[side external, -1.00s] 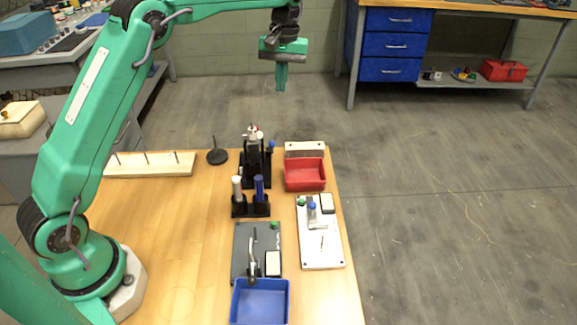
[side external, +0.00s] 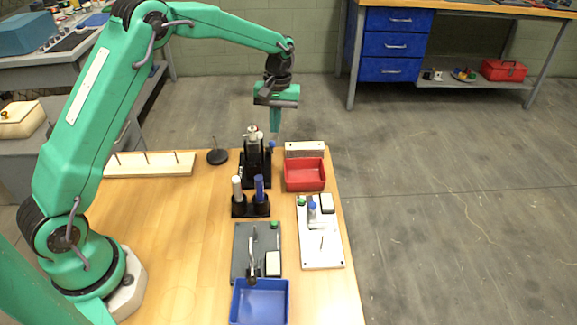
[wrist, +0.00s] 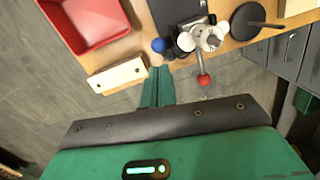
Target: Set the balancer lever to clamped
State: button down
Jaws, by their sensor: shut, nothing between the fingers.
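A black upright device (side external: 256,170) stands at the back of the wooden table, with a silver-topped middle. In the wrist view it has a metal arm ending in a red ball knob (wrist: 204,81) and, on the other side, a blue ball knob (wrist: 158,45). No label shows which is the balancer lever. My gripper (side external: 275,129) is shut and empty, fingers pointing down, just above and behind the device in the side view. In the wrist view my gripper fingers (wrist: 157,76) lie near the blue knob, with the red knob to their right.
A red bin (side external: 304,189) and a pale block (side external: 304,147) stand right of the device. In front are a two-cylinder holder (side external: 250,211), a grey board (side external: 243,262), a white board (side external: 322,259) and a blue bin (side external: 260,284). A round black base (side external: 217,157) stands left.

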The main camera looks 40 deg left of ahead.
aim_at(272, 147)
jog(key=shift+s+d+f, duration=0.3)
jog(key=shift+s+f, duration=0.2)
jog(key=shift+s+d+f, duration=0.15)
jog(key=shift+s+d, duration=0.25)
jog(key=shift+s, duration=0.05)
dwell(0.6)
jog(key=shift+s+d+f, duration=1.05)
jog(key=shift+s+d, duration=0.25)
jog(key=shift+w+a, duration=0.15)
jog(key=shift+w, duration=0.05)
jog(key=shift+w+a+r, duration=0.15)
jog(key=shift+w+a, duration=0.25)
jog(key=shift+r, duration=0.15)
